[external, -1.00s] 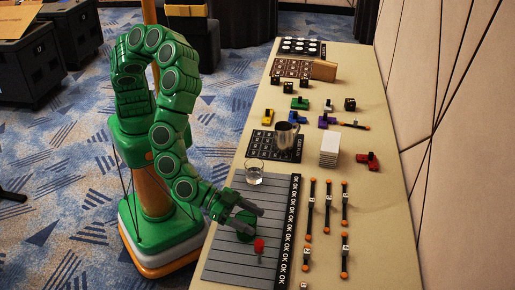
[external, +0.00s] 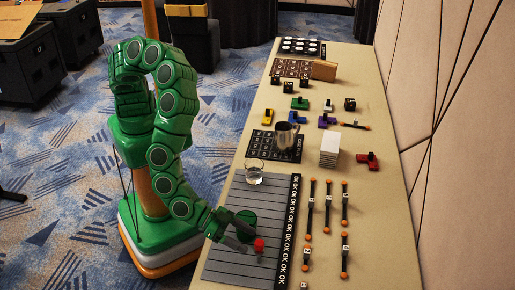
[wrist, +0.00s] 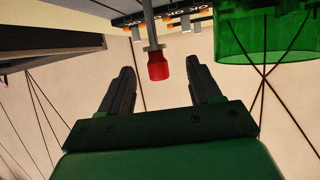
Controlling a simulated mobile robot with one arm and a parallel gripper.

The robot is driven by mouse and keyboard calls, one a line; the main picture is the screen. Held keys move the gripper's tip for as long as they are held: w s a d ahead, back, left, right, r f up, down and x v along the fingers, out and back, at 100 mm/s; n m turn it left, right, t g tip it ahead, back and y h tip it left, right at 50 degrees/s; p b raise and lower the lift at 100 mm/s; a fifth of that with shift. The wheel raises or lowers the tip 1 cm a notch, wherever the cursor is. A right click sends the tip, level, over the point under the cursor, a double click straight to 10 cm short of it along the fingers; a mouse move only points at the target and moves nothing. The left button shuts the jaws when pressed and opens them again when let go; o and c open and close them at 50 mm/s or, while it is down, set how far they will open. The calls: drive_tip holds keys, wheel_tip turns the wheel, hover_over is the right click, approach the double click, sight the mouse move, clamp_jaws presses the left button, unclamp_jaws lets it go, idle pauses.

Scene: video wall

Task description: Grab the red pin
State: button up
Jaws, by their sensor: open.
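The red pin (external: 260,245) stands near the front of the grey lined mat in the external view, its red head on top. In the wrist view its red head (wrist: 158,67) and pale shaft show just ahead of the fingers, roughly centred in the gap between the two tips. My gripper (external: 243,236) is low over the mat, just left of the pin. In the wrist view my gripper (wrist: 162,78) is open, with one dark finger on each side of the pin's line and space between finger and head.
A translucent green cup (external: 246,218) stands on the mat just behind my gripper; it also shows at the right in the wrist view (wrist: 262,32). A clear glass (external: 254,176) stands farther back. Several dark rods with orange ends (external: 328,212) lie to the right.

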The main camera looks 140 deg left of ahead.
sight(259, 248)
drive_tip(key=shift+x, duration=3)
drive_tip(key=shift+w+d, duration=0.1)
drive_tip(key=shift+d, duration=0.15)
drive_tip(key=shift+c, duration=0.3)
drive_tip(key=c, duration=1)
drive_tip(key=shift+r, duration=0.1)
